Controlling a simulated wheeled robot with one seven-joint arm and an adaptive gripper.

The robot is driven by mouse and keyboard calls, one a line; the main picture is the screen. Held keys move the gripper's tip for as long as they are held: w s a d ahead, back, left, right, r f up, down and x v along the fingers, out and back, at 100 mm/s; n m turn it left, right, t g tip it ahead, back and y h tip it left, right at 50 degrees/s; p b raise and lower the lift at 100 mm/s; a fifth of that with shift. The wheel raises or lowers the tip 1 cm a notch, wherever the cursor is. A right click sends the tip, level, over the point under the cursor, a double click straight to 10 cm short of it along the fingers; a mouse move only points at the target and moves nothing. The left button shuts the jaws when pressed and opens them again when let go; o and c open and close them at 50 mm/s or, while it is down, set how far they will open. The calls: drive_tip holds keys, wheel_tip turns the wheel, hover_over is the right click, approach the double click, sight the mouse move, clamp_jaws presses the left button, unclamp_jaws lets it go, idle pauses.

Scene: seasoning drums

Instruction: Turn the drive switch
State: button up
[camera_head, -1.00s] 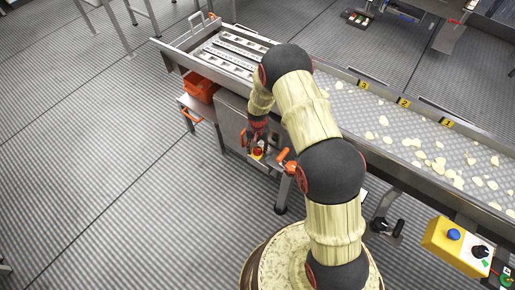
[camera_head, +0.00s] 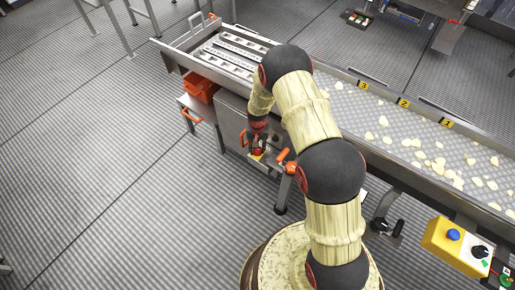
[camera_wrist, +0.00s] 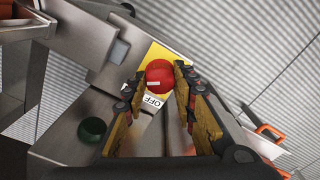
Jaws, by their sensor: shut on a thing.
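The drive switch is a red round knob (camera_wrist: 158,74) with a white pointer mark, on a yellow plate (camera_wrist: 158,52). An OFF label (camera_wrist: 154,100) sits beside it, and the pointer mark lies near that label. In the head view the switch's yellow plate (camera_head: 257,156) shows small on the side of the conveyor frame, partly hidden by my gripper. My gripper (camera_wrist: 157,80) is shut on the red knob, with one finger on each side of it. In the head view my gripper (camera_head: 257,145) is small and partly dark against the cabinet.
The conveyor belt (camera_head: 400,125) carries scattered pale slices. An orange bin (camera_head: 200,88) stands at the left, and orange handles (camera_head: 286,162) stick out near my arm. A dark green round button (camera_wrist: 92,129) sits on the metal panel. A yellow control box (camera_head: 445,240) stands at lower right.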

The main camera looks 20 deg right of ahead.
drive_tip(key=n+p, duration=0.1)
drive_tip(key=n, duration=0.4)
drive_tip(key=shift+n, duration=0.3)
drive_tip(key=n+p, duration=0.1)
drive_tip(key=n, duration=0.4)
drive_tip(key=shift+n, duration=0.3)
idle(0.3)
drive_tip(key=o, duration=1)
drive_tip(key=shift+o, duration=0.8)
drive_tip(key=shift+r, duration=0.1)
wheel_tip(320, 180, up, 12)
